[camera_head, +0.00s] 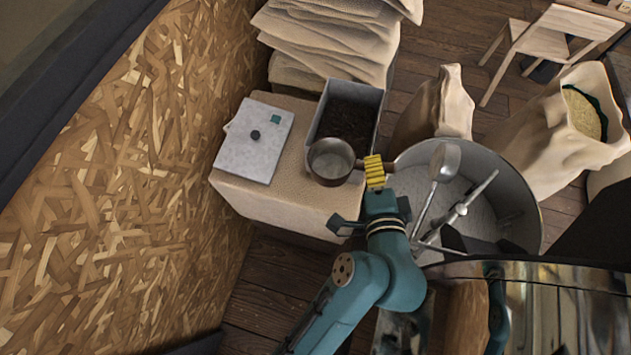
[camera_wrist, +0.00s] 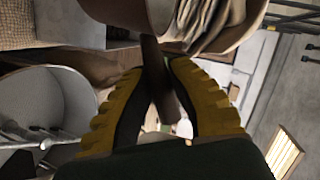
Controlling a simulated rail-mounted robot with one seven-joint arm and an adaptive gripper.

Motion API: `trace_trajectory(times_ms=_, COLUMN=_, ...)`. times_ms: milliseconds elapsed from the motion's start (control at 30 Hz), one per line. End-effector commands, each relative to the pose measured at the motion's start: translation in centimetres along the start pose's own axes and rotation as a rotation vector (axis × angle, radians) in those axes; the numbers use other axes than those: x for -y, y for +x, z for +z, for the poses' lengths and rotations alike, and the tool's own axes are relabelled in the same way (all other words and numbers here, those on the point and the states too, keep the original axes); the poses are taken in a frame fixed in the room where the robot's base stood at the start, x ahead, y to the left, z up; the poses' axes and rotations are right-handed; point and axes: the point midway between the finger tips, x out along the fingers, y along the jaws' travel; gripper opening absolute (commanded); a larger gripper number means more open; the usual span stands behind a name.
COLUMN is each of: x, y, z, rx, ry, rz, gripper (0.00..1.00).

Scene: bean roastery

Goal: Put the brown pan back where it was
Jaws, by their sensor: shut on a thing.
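The brown pan (camera_head: 331,161) is a small round pan with a brown outside and a greyish inside. In the head view it is level above the front right of a cloth-covered table (camera_head: 275,207), partly over the front of a grey bin. I cannot tell whether its base touches anything. My gripper (camera_head: 374,172), with yellow ribbed fingers, is shut on the pan's short handle at the pan's right. In the wrist view the handle (camera_wrist: 155,70) runs between the fingers and the pan's wall (camera_wrist: 128,12) shows at the top.
The open grey bin (camera_head: 370,96) with dark contents stands behind the pan. A light scale-like box (camera_head: 254,141) is at the left. A large round metal drum (camera_head: 520,190) with stirring arms stands to the right. Stacked sacks (camera_head: 335,35) are at the back. Some table front is bare.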

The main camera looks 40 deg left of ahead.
Motion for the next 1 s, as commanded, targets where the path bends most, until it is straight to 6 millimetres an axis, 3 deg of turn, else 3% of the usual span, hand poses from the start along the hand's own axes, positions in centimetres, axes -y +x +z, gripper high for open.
trace_trajectory(times_ms=100, x=-0.8, y=1.1, z=0.1, rx=0.003, ry=-0.003, rz=-0.006, gripper=0.0)
trace_trajectory(times_ms=367, x=-1.3, y=1.3, z=0.3, rx=0.007, ry=0.0, rz=-0.004, gripper=0.0)
trace_trajectory(times_ms=700, x=-9.9, y=4.1, z=3.1, rx=0.006, ry=0.003, rz=-0.002, gripper=0.0)
trace_trajectory(times_ms=1000, x=-14.3, y=5.5, z=4.6, rx=0.007, ry=0.002, rz=-0.003, gripper=0.0)
